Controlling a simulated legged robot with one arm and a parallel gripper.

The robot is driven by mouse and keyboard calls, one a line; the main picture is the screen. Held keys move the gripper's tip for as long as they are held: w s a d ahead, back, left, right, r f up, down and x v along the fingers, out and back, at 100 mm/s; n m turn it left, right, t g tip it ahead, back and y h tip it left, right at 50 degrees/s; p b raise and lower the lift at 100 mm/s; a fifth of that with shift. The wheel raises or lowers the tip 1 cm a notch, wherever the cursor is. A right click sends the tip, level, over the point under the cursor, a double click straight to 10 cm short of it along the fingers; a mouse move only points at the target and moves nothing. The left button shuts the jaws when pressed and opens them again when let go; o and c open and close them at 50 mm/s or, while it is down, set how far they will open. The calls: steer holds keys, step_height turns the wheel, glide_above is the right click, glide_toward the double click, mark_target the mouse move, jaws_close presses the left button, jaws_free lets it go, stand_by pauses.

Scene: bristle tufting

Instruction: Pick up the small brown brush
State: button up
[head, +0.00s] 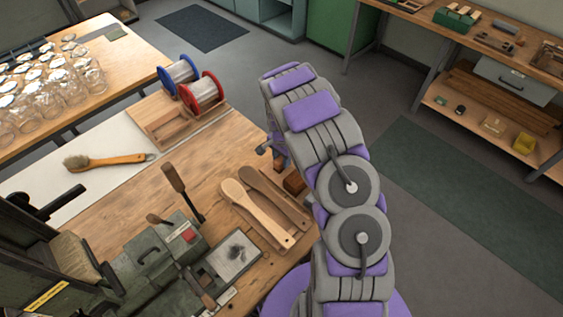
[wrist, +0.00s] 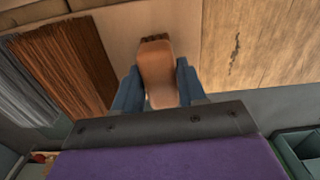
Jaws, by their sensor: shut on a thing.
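The small brown brush (wrist: 158,62) sits between the two blue fingers of my gripper (wrist: 158,84) in the wrist view. It has a smooth reddish-brown body, with dark bristles showing at its far end. My gripper is shut on it, a finger along each side. A wooden surface lies behind the brush; I cannot tell whether the brush touches it. In the head view, my gripper (head: 268,150) shows only in part at the bench's right edge, mostly hidden by my arm, and I cannot make out the brush there.
Brown bristle bundles (wrist: 62,62) and grey ones lie left in the wrist view. In the head view, the bench holds a wooden tray (head: 148,112), red and blue wire spools (head: 202,93), wooden brush backs (head: 257,214), a larger brush (head: 108,160) and a green machine (head: 160,254).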

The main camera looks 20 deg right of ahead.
steer(key=shift+d, duration=0.15)
steer(key=c, duration=0.3)
steer(key=shift+d, duration=0.2)
step_height(320, 180, up, 10)
steer(key=shift+a+r+p, duration=0.1)
steer(key=shift+p, duration=0.75)
